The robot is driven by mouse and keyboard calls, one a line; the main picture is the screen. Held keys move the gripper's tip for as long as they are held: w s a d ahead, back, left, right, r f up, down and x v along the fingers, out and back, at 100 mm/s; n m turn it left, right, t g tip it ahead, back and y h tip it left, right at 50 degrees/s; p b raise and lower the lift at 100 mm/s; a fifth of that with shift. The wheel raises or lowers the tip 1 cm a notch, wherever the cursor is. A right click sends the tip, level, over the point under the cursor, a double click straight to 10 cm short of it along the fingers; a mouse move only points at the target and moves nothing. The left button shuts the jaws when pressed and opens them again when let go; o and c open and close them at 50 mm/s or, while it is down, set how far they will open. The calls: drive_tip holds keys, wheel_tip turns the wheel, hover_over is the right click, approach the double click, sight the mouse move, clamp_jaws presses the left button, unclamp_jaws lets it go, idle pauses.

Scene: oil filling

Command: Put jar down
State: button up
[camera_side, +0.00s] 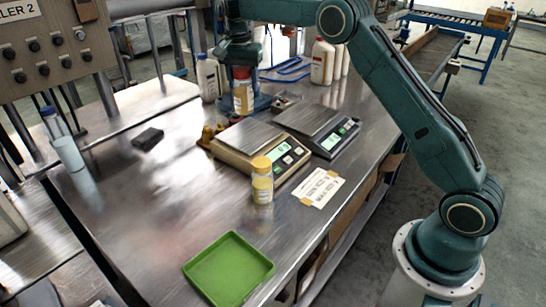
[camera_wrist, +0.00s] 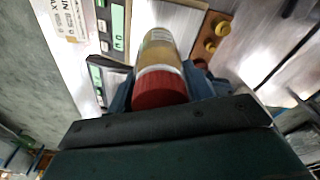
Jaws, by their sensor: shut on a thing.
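A jar (camera_side: 243,97) with a red lid and a yellowish label is upright at the back of the steel table, behind the scales. My gripper (camera_side: 243,80) comes down from above and is shut on it near the lid. In the wrist view the jar (camera_wrist: 159,55) points away from me, its red lid nearest, with the blue fingers (camera_wrist: 160,92) on both sides. I cannot tell whether the jar's base touches the table.
Two scales, one beige (camera_side: 240,135) and one grey (camera_side: 345,135), stand in front of the jar. A yellow-lidded jar (camera_side: 262,185), a paper label (camera_side: 318,188) and a green tray (camera_side: 230,268) are nearer. White bottles (camera_side: 322,62) stand behind. The table's left middle is mostly clear.

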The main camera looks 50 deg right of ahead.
drive_tip(key=s+a+r+n, duration=0.35)
drive_tip(key=s+a, duration=0.55)
drive_tip(key=a, duration=0.3)
drive_tip(key=s+a+f+n, duration=0.1)
drive_tip(key=s+a+n, duration=0.25)
drive_tip(key=s, duration=0.45)
drive_tip(key=s+a+f+n, duration=0.15)
drive_tip(key=s+a, duration=0.25)
drive_tip(key=s, duration=0.4)
wheel_tip(320, 180, down, 15)
drive_tip(key=shift+a+f+t+y, duration=0.15)
drive_tip(key=shift+f+t+y, duration=0.05)
drive_tip(key=shift+t+y, duration=0.1)
drive_tip(key=shift+f, duration=1.85)
drive_tip(key=shift+f, duration=0.15)
drive_tip(key=o, duration=1.5)
